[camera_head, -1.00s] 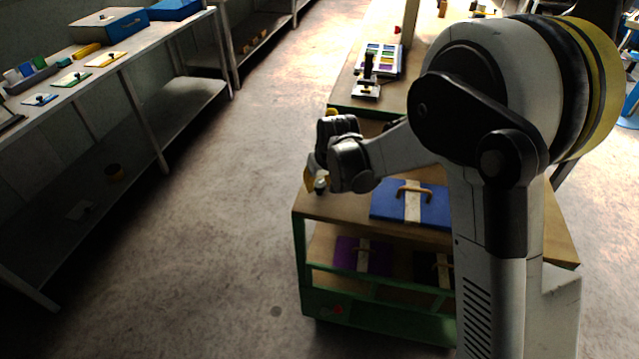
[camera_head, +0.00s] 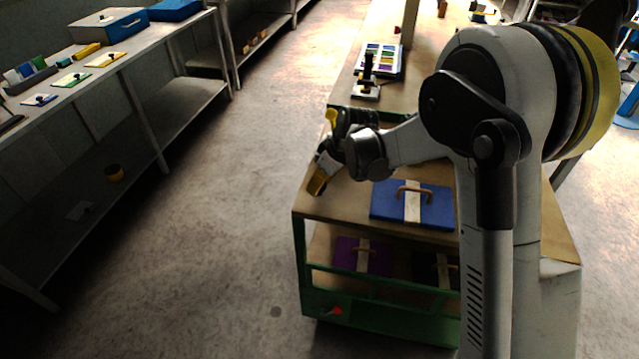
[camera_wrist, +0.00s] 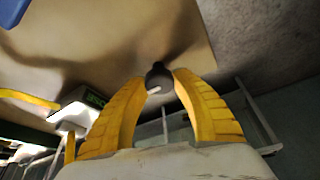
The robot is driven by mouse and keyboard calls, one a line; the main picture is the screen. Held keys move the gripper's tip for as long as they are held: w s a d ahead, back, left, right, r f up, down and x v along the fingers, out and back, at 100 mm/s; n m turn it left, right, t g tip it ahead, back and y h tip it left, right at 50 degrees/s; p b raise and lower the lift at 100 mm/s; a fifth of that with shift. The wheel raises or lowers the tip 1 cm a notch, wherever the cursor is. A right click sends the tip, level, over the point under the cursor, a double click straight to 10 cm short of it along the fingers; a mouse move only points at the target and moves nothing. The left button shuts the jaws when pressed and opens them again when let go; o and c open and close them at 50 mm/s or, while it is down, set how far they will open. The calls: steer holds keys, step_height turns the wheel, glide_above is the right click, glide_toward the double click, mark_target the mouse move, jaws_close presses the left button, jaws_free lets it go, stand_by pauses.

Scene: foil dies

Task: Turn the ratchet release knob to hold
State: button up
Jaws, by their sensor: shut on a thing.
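In the wrist view, a small dark rounded knob (camera_wrist: 158,78) with a pale spot sits between the tips of my gripper's two yellow fingers (camera_wrist: 160,82). The fingers close on it from both sides near the edge of a tan surface. In the head view, my gripper (camera_head: 317,183) is tilted at the left edge of the wooden-topped cart (camera_head: 345,205). The knob is hidden there by my gripper. I cannot read any hold mark or the knob's setting.
A blue panel with a handle (camera_head: 432,192) lies on the cart right of my gripper. A purple panel (camera_head: 345,253) is on the shelf below. A black-levered device (camera_head: 368,75) stands on the bench behind. The floor left of the cart is clear.

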stand_by(0.3)
steer(key=o, duration=1.2)
steer(key=v, duration=1.2)
steer(key=shift+w, duration=0.1)
